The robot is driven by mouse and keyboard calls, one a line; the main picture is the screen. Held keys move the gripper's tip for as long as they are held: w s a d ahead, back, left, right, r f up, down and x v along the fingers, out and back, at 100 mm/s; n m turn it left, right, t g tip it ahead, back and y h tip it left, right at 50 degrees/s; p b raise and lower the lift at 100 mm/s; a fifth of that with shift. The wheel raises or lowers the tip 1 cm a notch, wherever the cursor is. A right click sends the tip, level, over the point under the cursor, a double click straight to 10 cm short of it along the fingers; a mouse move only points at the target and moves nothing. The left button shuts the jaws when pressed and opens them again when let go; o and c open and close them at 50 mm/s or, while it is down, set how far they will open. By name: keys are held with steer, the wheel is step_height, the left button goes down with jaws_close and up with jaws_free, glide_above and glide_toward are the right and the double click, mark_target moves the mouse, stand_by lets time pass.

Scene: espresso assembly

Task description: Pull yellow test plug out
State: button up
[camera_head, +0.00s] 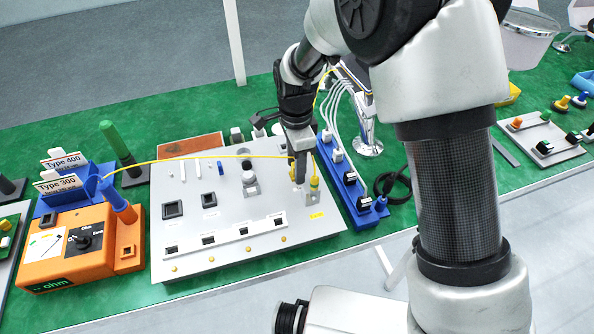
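The grey panel (232,225) lies on the green table. A yellow plug (314,186) stands upright near its right edge, with a yellow cable rising from it past my wrist. My gripper (300,176) points down over the panel's right part, just left of this plug. A second yellow piece (291,168) shows at the left side of my fingers, where the long yellow cable (205,157) from the left ends. My fingers overlap these parts, so I cannot tell whether they grip anything. The orange ohm meter (70,247) stands left of the panel.
A blue strip with black switches (349,185) and white cables lies close right of the panel. A blue holder (85,188) with type cards stands behind the meter. A green-handled tool (118,143) stands upright nearby. My arm hides part of the table at right.

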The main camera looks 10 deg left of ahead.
steer(key=shift+c, duration=0.3)
jaws_close()
steer(key=shift+r+p, duration=0.8)
steer(key=shift+r, duration=0.35)
stand_by(0.6)
steer(key=shift+r+p, duration=0.65)
steer(key=shift+r, duration=0.25)
steer(key=shift+r+p, duration=1.15)
steer(key=shift+r, duration=0.35)
